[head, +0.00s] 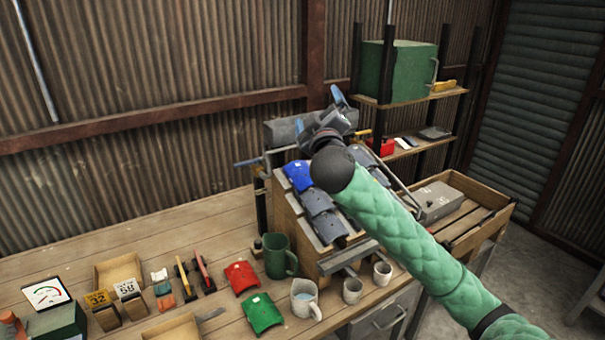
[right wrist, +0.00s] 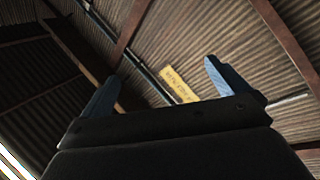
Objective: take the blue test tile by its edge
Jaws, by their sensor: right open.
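The blue test tile (head: 298,175) lies at the upper left of a sloped wooden rack (head: 292,218), above a row of dark grey tiles (head: 318,203). My right gripper (head: 319,111) is raised above and behind the rack top, with its two blue fingers spread apart and pointing up. It is apart from the blue tile, which sits below and left of it. In the right wrist view the gripper (right wrist: 160,70) is open with nothing between the fingers; the tile is not in that view. My right forearm hides part of the rack. My left gripper is not in view.
A red tile (head: 241,277), a green tile (head: 263,313), a green mug (head: 279,256) and several cups stand on the bench before the rack. A grey roller-like block (head: 283,131) is behind the rack top. A wooden crate (head: 466,212) stands at right. A yellow sign (right wrist: 178,84) hangs overhead.

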